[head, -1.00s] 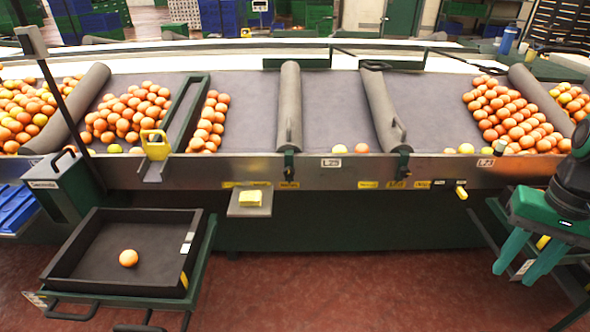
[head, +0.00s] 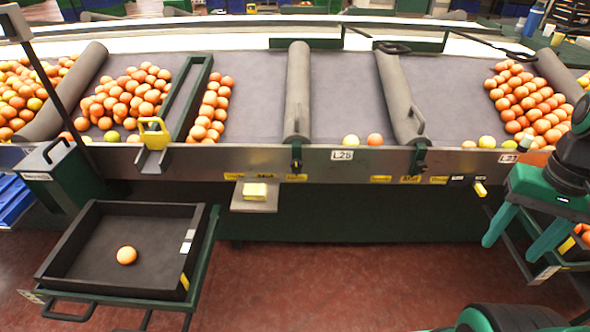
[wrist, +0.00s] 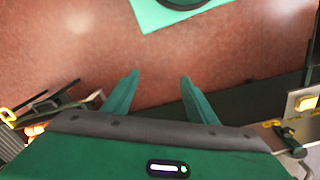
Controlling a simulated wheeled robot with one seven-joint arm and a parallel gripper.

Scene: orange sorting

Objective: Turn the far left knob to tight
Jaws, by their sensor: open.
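A dark green knob (head: 297,160) sits on the front metal rail (head: 225,158), below the left grey divider bar (head: 299,90). A second dark green knob (head: 418,156) sits below the right grey divider bar (head: 400,95). Small yellow labels are beside them; their words and the knobs' settings are too small to tell. My gripper (head: 512,247) is open and empty at the lower right, well away from the left knob. In the wrist view its two green fingers (wrist: 160,76) are apart over the red floor, touching nothing. A dark green part (wrist: 288,132) shows at that view's right edge.
A black tray (head: 60,238) with one orange stands at the lower left. A small shelf (head: 250,206) with a yellow block (head: 255,191) juts from the rail. A yellow-tipped lever (head: 480,188) is at the right. Oranges lie on the belt. The middle floor is clear.

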